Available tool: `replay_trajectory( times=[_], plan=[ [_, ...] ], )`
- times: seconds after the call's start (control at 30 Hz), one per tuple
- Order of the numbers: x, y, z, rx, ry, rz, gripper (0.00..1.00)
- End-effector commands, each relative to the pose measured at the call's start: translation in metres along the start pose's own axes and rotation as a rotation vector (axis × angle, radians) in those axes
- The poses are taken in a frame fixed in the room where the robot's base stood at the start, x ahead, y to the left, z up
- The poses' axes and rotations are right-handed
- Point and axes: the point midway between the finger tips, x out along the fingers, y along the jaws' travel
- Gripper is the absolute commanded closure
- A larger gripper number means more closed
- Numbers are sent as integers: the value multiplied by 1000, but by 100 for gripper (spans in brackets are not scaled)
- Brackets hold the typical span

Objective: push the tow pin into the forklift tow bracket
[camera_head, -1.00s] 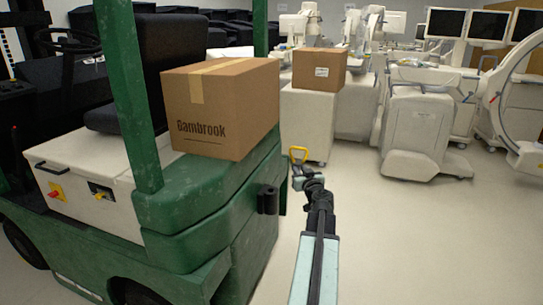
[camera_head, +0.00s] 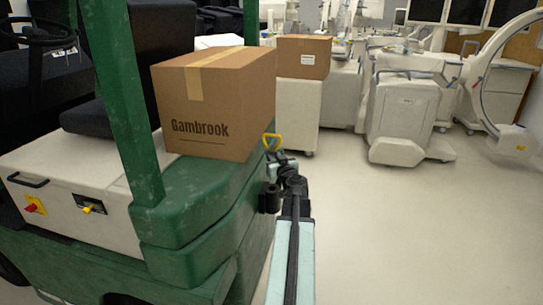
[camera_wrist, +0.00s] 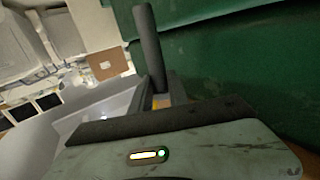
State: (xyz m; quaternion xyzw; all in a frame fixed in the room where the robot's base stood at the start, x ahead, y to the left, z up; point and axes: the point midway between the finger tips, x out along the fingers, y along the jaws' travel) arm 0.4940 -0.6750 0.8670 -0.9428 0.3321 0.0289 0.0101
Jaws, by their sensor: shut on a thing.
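The tow pin shows its yellow loop handle (camera_head: 271,141) above my gripper (camera_head: 281,168) in the head view. In the wrist view its grey shaft (camera_wrist: 148,45) sticks out past the jaws, beside the green forklift body. My gripper is shut on the pin. The black tow bracket (camera_head: 269,197) is on the rear of the green forklift (camera_head: 190,225). In the head view my gripper is above and slightly right of the bracket. The pin's lower end is hidden there, and I cannot tell whether it touches the bracket. The bracket cannot be made out in the wrist view.
A Gambrook cardboard box (camera_head: 215,105) sits on the forklift's rear deck, close to my gripper. Behind, a smaller box (camera_head: 303,57) stands on a white cabinet (camera_head: 300,100). White medical machines (camera_head: 403,115) stand at the back. The floor (camera_head: 400,230) to the right is clear.

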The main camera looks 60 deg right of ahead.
Motion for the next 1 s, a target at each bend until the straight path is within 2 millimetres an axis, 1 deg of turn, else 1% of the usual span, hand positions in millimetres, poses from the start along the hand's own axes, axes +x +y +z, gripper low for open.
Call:
replay_trajectory(
  times=[0.37,0.5,0.67,1.0],
  plan=[
    [-2,6,0,1,0,5,100],
    [-3,9,0,-3,3,-23,100],
    [-2,8,14,-2,3,-24,100],
    [0,8,50,-2,3,-23,100]
  ],
)
